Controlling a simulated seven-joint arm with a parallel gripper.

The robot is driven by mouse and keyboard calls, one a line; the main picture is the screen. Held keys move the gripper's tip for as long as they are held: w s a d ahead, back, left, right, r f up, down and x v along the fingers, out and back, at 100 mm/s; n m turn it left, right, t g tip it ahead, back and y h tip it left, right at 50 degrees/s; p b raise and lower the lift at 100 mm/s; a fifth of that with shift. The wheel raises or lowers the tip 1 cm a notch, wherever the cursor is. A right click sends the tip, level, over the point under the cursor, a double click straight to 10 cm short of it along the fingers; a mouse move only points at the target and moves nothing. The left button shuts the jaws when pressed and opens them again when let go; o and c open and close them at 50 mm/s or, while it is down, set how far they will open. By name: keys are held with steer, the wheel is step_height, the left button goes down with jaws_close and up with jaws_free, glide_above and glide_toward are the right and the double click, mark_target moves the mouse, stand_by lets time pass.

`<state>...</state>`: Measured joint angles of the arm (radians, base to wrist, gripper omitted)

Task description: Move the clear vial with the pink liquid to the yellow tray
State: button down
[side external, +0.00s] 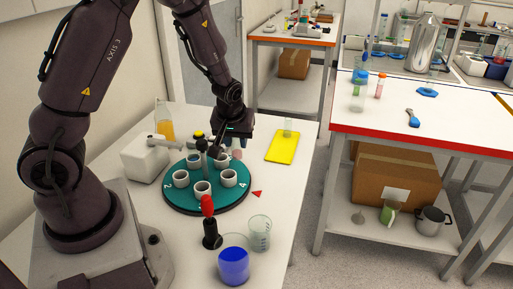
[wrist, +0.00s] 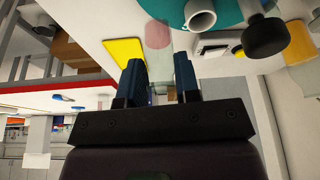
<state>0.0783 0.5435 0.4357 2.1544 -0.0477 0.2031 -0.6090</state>
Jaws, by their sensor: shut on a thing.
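The clear vial with the pink liquid (side external: 237,154) is in my gripper (side external: 234,140), just past the far right edge of the teal round rack. In the wrist view the pink liquid (wrist: 158,35) shows beyond the fingertips, with clear glass between the two fingers of my gripper (wrist: 160,68). My gripper is shut on this vial; the fingers partly hide it in the side view. The yellow tray (side external: 281,149) lies flat on the white table to the right of the vial, and it also shows in the wrist view (wrist: 122,52), left of the fingers.
The teal rack (side external: 206,203) carries several white cups. A red-topped black tool (side external: 210,222), a blue-liquid beaker (side external: 233,264) and an empty beaker (side external: 260,234) stand in front. A clear glass (side external: 288,126) stands at the tray's far end. Bare tabletop lies between rack and tray.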

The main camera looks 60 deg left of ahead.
steer(key=w+r+m, duration=0.1)
steer(key=w+r, duration=0.3)
steer(key=r, duration=0.1)
steer(key=shift+m, duration=0.3)
steer(key=shift+w+a+f, duration=0.85)
steer(key=shift+w+f, duration=1.3)
steer(key=shift+f, duration=0.05)
steer(key=shift+w+a+f, duration=0.8)
steer(key=shift+w+f, duration=1.3)
steer(key=shift+f, duration=0.15)
steer(key=shift+w+a+f, duration=0.85)
steer(key=shift+w+f, duration=1.3)
steer(key=shift+f, duration=0.05)
steer(key=shift+f, duration=0.1)
steer(key=c, duration=0.8)
jaws_free()
